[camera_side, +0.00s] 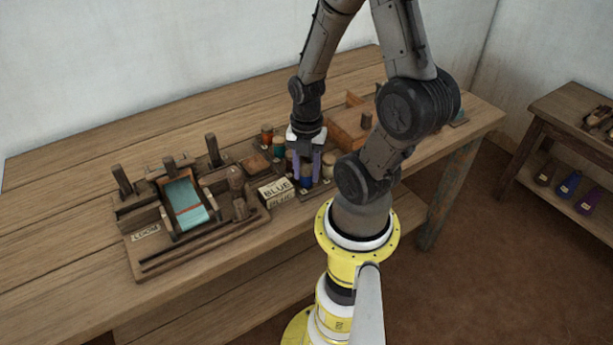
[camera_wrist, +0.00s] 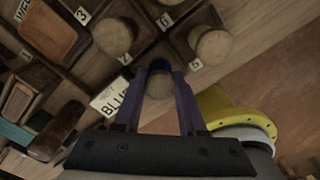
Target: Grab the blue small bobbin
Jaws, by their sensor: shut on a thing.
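The small blue bobbin (camera_side: 306,183) stands in the bobbin rack near the table's front edge, just right of the BLUE label. My gripper (camera_side: 306,176) points down over it, its two purple fingers on either side. In the wrist view, my gripper (camera_wrist: 164,70) is shut on the bobbin; its pale round top (camera_wrist: 160,84) shows between the fingers, with dark blue thread beyond. The bobbin's lower end is hidden, so I cannot tell whether it still rests in the rack.
Other bobbins stand close by, including a cream one (camera_side: 328,164) on the right and a green one (camera_side: 278,146) behind. The BLUE sign (camera_side: 277,191) and the loom (camera_side: 185,205) are on the left. A wooden box (camera_side: 347,130) stands behind right.

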